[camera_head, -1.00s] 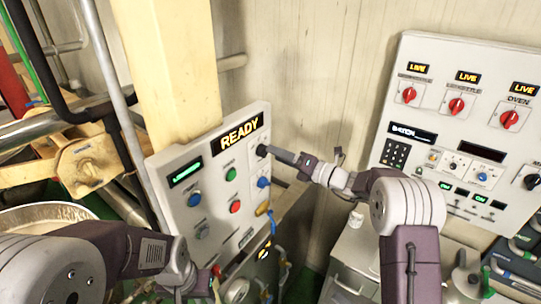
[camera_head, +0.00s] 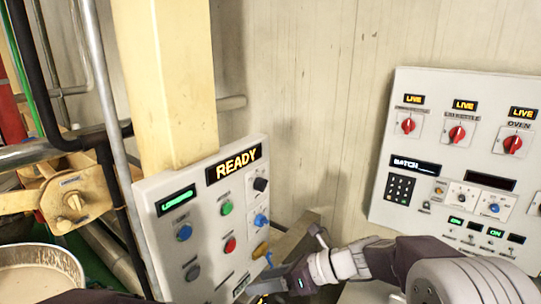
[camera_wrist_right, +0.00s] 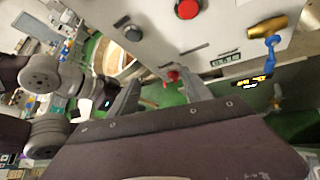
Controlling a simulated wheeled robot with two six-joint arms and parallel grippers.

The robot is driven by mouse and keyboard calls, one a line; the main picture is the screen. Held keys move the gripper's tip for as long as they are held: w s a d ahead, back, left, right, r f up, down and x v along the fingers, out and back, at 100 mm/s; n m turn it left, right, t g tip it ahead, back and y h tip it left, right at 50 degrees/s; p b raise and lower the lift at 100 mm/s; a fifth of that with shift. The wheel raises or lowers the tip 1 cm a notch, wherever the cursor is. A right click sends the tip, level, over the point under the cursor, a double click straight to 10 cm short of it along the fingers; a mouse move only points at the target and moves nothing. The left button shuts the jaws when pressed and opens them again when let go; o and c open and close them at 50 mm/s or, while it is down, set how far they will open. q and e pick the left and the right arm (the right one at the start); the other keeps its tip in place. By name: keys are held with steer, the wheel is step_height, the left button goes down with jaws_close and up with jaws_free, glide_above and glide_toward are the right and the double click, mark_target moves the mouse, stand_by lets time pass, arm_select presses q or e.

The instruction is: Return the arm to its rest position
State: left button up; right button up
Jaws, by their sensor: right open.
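My right gripper (camera_head: 268,284) is low in the head view, in front of the lower right part of the grey control panel (camera_head: 212,285). In the right wrist view its two fingers (camera_wrist_right: 160,92) are apart with nothing between them. It is clear of the black knob (camera_head: 260,184), which sits at the panel's upper right. The panel's sign (camera_head: 234,163) reads READY. My left arm shows only as a sliver at the bottom left of the head view. It also shows at the left of the right wrist view, its gripper partly hidden and its jaws unclear.
A brass-and-blue lever (camera_wrist_right: 268,35) sticks out of the panel close to my right gripper. A second panel (camera_head: 450,100) with red switches hangs at right. A kettle (camera_head: 40,265) of pale mass stands at lower left. Bare wall (camera_head: 310,110) lies between the panels.

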steer(key=s+d+f+n+g+h+b, duration=0.25)
steer(key=s+d+f+n+h, duration=0.55)
steer(key=s+d+f+n, duration=0.55)
arm_select(q)
step_height(320, 180, down, 2)
steer(key=shift+f+p, duration=0.15)
steer(key=shift+p, duration=0.45)
arm_select(e)
steer(key=d+f+n+t+h, duration=0.1)
steer(key=d+f+n+h, duration=0.2)
steer(key=n, duration=0.9)
steer(key=shift+w+d+f, duration=0.3)
steer(key=shift+d+f, duration=0.2)
steer(key=shift+d, duration=0.45)
arm_select(q)
steer(key=shift+d, duration=0.1)
